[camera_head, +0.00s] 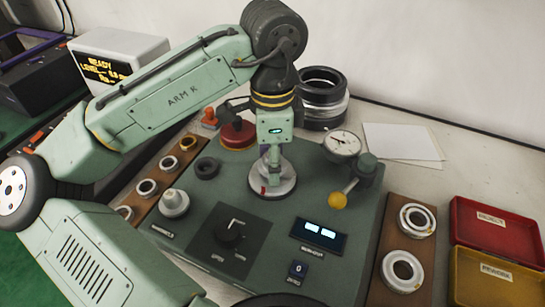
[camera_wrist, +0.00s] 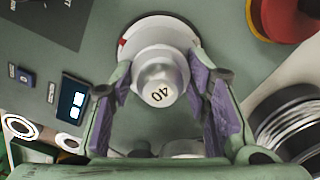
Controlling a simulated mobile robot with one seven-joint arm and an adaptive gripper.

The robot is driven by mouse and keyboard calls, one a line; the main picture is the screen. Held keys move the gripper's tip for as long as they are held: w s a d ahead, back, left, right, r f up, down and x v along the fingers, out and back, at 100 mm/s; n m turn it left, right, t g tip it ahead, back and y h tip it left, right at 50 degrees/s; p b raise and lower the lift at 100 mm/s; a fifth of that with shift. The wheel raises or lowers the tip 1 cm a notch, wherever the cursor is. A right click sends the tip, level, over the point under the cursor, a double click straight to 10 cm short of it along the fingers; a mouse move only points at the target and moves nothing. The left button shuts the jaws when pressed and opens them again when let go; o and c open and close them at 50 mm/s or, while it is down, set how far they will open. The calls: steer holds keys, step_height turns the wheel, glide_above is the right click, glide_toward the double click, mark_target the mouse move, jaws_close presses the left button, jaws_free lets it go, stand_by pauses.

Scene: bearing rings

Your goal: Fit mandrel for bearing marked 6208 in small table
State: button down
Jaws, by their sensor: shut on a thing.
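My gripper (camera_head: 271,150) points straight down over the small round table (camera_head: 285,189), a pale metal disc with a red mark on the green console. In the wrist view my gripper (camera_wrist: 161,66) has its purple pads on both sides of a stepped silver mandrel (camera_wrist: 160,72) and is shut on it. The mandrel's top reads 40, upside down in this view. The small table (camera_wrist: 150,24) shows behind the mandrel. Whether the mandrel is seated on it or just above it, I cannot tell. Another pale mandrel (camera_head: 174,203) stands at the console's left, near the MANDRELS label.
A dial gauge (camera_head: 341,143) and a yellow-knobbed lever (camera_head: 338,201) stand right of the small table. A red dome (camera_head: 238,135) is behind it. Bearing rings lie on a left brown rack (camera_head: 157,175) and right brown board (camera_head: 385,243). Red (camera_head: 490,218) and yellow (camera_head: 495,269) bins are far right.

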stand_by(0.3)
steer(key=c, duration=0.8)
jaws_free()
steer(key=shift+f, duration=0.15)
step_height(320, 180, up, 12)
stand_by(0.5)
